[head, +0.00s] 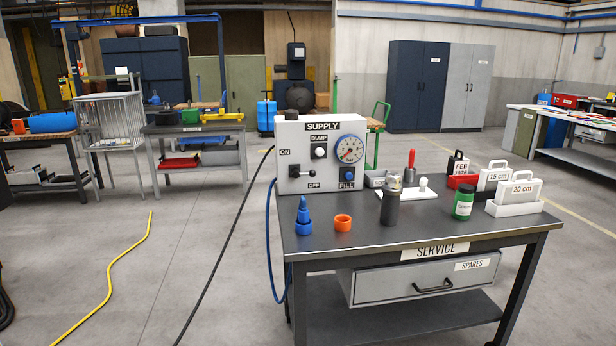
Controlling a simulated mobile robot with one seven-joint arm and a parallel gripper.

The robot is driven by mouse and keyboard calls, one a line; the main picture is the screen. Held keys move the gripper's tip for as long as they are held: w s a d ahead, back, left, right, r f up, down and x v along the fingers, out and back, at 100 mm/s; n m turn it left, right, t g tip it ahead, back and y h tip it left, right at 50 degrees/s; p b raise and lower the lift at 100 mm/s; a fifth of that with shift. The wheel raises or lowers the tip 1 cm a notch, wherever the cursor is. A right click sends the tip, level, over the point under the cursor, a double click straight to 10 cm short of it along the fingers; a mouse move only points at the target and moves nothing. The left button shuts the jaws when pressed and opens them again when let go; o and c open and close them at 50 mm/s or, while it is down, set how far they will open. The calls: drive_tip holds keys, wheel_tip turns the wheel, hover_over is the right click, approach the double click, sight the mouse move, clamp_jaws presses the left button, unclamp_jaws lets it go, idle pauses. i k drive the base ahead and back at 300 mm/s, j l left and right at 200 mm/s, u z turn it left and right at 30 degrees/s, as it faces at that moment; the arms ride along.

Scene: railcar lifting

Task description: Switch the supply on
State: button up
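The supply box (321,153) is a light grey panel labelled SUPPLY, standing at the back left of the service table (420,246). The lever's handle points to the right, roughly level. A white DUMP knob (319,152), a blue FILL knob (347,176) and a round gauge (349,149) are also on the panel. My gripper is not in view.
A blue hose (269,240) hangs at the table's left. Black and yellow cables (122,268) cross the open floor.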

sight(312, 173)
drive_tip(key=i+j+u, duration=0.2)
drive_tip(key=i, duration=1)
drive_tip(key=i+j+u, duration=0.2)
drive_tip(key=i, duration=1.05)
